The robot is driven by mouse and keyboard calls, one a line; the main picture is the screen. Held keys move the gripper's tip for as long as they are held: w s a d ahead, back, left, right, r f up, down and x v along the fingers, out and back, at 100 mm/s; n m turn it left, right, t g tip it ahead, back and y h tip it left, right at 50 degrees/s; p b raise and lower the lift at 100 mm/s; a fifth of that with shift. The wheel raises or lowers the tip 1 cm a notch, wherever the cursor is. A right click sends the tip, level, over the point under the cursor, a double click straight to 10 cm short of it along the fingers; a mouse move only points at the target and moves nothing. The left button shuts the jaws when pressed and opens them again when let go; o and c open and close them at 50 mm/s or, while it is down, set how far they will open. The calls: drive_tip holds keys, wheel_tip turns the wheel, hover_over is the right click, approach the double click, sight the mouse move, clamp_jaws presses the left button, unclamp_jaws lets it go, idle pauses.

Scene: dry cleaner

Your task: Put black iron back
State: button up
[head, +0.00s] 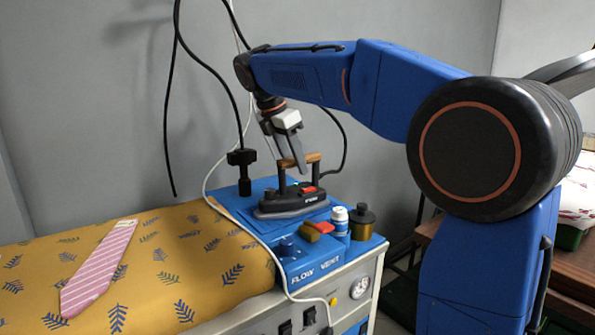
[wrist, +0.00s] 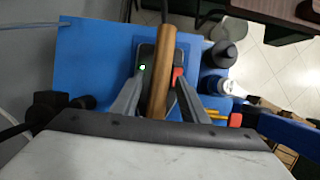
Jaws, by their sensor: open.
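The black iron (head: 290,201) has a brown wooden handle and a red part on top. It rests upright on the blue top (head: 232,197) of the ironing station. My gripper (head: 292,160) is at the handle, pointing down. In the wrist view, the wooden handle (wrist: 164,60) runs between the two open fingers (wrist: 160,80), with a visible gap on the left; contact on the right is unclear. A green light shows on the iron's body below the handle. The sole of the iron is hidden.
A white-and-blue bottle (head: 340,220) and a dark-capped jar (head: 362,222) stand right of the iron. Cables hang behind and left. A pink striped tie (head: 98,268) lies on the yellow patterned board (head: 190,270).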

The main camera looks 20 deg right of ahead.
drive_tip(key=v, duration=0.8)
drive_tip(key=shift+s+a+r, duration=0.1)
drive_tip(key=shift+r, duration=0.2)
